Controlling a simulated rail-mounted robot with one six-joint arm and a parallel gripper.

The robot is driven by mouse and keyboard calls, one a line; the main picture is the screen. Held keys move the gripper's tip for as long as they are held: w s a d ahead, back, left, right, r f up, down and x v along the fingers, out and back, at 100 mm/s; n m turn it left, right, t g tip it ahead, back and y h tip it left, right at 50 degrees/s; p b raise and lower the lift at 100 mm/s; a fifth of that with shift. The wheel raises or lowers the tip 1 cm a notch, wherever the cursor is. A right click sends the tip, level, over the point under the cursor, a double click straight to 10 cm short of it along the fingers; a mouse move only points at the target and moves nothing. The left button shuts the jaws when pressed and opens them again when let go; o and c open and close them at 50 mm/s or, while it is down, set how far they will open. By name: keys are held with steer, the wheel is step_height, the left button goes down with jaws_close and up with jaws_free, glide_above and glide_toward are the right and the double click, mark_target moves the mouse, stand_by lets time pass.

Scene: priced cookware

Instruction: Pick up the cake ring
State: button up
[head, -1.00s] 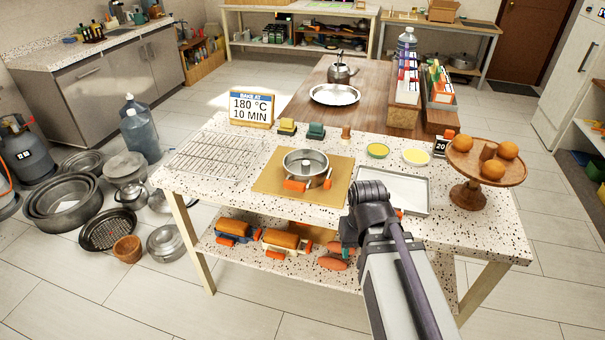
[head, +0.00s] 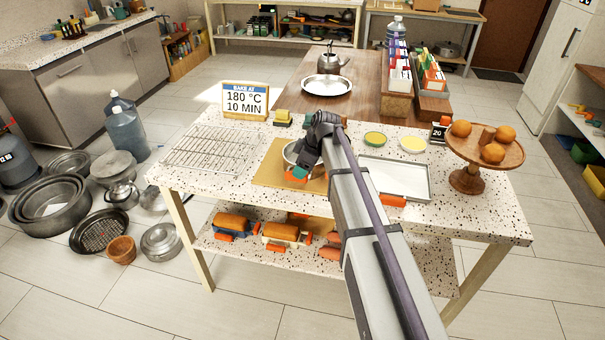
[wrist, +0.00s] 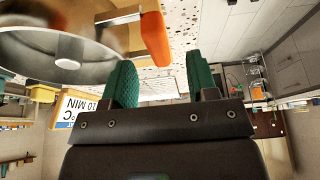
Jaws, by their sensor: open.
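The cake ring (head: 290,153) is a round silver tin on a tan board on the speckled table. In the head view my arm covers most of it, with only its left edge showing. My gripper (head: 298,173) is over the ring's near side. Its green fingers are apart in the wrist view (wrist: 162,80), with nothing between them. The orange grip appears just beyond the gap between the fingertips.
The tan board (head: 262,174) lies under the ring. A wire rack (head: 210,148) is to the left and a pale tray (head: 398,178) to the right. Small yellow bowls (head: 375,139), a bake sign (head: 245,100) and a wooden stand with oranges (head: 468,178) stand around it.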

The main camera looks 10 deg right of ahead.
mark_target(296, 181)
steer(key=shift+a+f, duration=0.1)
steer(key=shift+f, duration=0.15)
steer(key=b+x, duration=0.4)
steer(key=x, duration=0.1)
steer(key=shift+w+d+f+b, duration=0.1)
steer(key=shift+d+f+b, duration=0.05)
steer(key=shift+d+b, duration=0.15)
steer(key=shift+a+f, duration=0.1)
steer(key=shift+a, duration=0.1)
steer(key=shift+r, duration=0.25)
jaws_close()
